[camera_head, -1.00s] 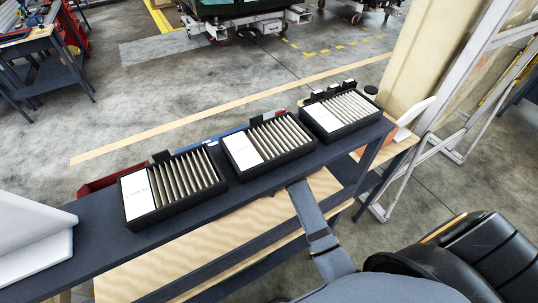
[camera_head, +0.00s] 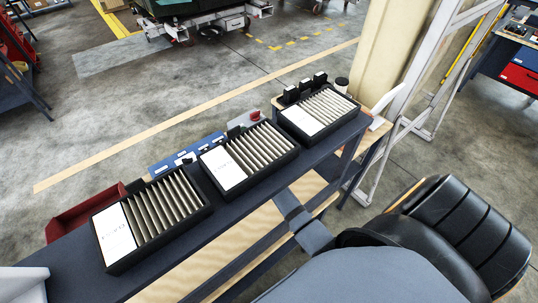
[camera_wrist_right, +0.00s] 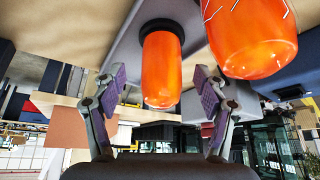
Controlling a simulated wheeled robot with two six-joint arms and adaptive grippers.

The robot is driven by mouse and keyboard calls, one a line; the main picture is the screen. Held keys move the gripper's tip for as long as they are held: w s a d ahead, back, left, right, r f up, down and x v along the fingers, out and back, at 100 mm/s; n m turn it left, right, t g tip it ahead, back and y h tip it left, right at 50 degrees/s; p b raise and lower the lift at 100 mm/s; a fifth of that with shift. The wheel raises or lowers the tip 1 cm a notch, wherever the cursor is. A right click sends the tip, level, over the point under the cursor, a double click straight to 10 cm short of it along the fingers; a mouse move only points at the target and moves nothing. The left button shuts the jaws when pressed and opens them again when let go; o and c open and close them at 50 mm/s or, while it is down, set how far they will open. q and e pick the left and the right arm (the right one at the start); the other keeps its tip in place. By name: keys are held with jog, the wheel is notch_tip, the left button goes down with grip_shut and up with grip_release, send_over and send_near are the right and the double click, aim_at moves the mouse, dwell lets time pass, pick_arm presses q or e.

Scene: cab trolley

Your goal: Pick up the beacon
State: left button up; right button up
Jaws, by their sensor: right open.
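In the right wrist view an orange, dome-ended beacon (camera_wrist_right: 162,72) with a dark collar hangs from a grey surface as pictured. A second orange beacon (camera_wrist_right: 252,40) is larger in the picture, to its right, and partly cut off at the top. My right gripper (camera_wrist_right: 158,90) is open. Its two fingers with purple pads stand to either side of the first beacon in the picture, with gaps on both sides. I cannot tell how far the beacon is beyond the fingertips. No beacon can be made out in the head view, and my left gripper is not in view.
In the head view a dark narrow shelf (camera_head: 75,262) carries three black slotted boxes, at left (camera_head: 118,266), middle (camera_head: 222,192) and right (camera_head: 310,138). A red bin (camera_head: 75,215) and a blue bin (camera_head: 172,162) lie behind it. A white frame (camera_head: 385,150) stands right.

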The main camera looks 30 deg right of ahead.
jog(key=p+x, duration=0.1)
jog(key=x, duration=0.2)
jog(key=shift+w+f, duration=0.1)
jog(key=shift+f, duration=0.25)
jog(key=shift+w+d+f, duration=0.1)
jog(key=shift+w+f, duration=0.05)
jog(key=shift+f, duration=0.25)
jog(key=shift+r, duration=0.1)
jog(key=c, duration=0.4)
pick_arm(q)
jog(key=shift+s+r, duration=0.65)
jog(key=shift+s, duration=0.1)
pick_arm(e)
jog(key=c, duration=1)
